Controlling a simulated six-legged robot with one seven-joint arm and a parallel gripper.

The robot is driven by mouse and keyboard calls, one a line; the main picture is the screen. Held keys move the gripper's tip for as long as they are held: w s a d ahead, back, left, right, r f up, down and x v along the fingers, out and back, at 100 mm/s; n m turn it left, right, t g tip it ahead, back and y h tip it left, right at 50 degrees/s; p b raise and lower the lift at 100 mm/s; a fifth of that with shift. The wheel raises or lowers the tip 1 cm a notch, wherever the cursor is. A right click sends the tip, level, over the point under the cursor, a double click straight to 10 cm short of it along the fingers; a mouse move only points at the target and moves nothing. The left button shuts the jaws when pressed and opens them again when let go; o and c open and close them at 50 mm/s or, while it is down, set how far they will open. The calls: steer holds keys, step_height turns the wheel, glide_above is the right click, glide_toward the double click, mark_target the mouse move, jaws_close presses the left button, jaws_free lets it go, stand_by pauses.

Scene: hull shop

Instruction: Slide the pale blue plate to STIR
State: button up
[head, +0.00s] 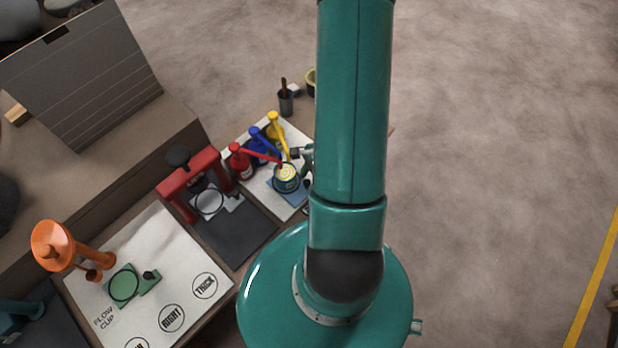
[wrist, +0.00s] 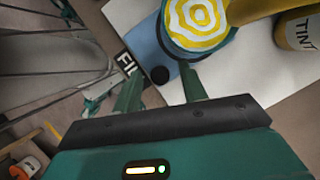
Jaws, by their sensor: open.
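The pale blue plate (head: 290,199) lies on a white board (head: 262,192) in the head view, with an open can (head: 286,184) of yellow and white swirled paint on it. In the wrist view the plate (wrist: 146,38) shows beside the can (wrist: 203,24), with a round black knob (wrist: 159,75) at its near end. My gripper (wrist: 161,81) is open, and the knob appears between its two fingertips. I cannot tell how far down the fingers reach. A partly covered label starting "FI" (wrist: 126,64) is beside the plate. No STIR label is readable.
Red (head: 240,163), blue (head: 262,142) and yellow (head: 275,131) tint dispensers stand behind the can. A red press (head: 193,180) stands to their left. A dark cup (head: 285,103) stands at the back. My arm hides the board's right side.

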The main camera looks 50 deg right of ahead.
steer(key=shift+c, duration=0.4)
jaws_close()
steer(key=d, duration=1.2)
steer(key=shift+w+d, duration=0.25)
steer(key=shift+o, duration=0.3)
jaws_free()
steer(key=shift+d, duration=0.1)
steer(key=shift+r, duration=0.1)
steer(key=v, duration=1.3)
steer(key=shift+s+r, duration=0.1)
steer(key=shift+r, duration=0.2)
